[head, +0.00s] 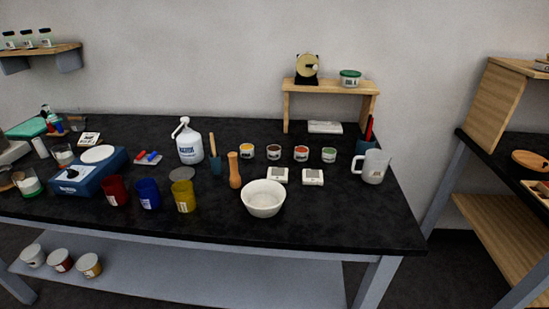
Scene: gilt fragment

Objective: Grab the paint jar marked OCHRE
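Several small paint jars with white labels stand in a row near the back middle of the black table (330,228). From left to right they are a jar with a yellow-orange top (246,152), a jar with a brownish-red top (274,153), a jar with an orange-red top (301,153) and a jar with a green top (329,155). The label print is too small to read. The yellow-orange one is closest in colour to ochre, but I cannot confirm its marking. The jars stand upright and apart. My gripper is not in view.
Before the jars stand a wooden pestle-like piece (235,171), two small white devices (277,176) (313,177) and a white bowl (263,198). A white jug (190,143) stands left, a mug (374,166) right. A wooden riser (330,87) is behind. The table's front right is clear.

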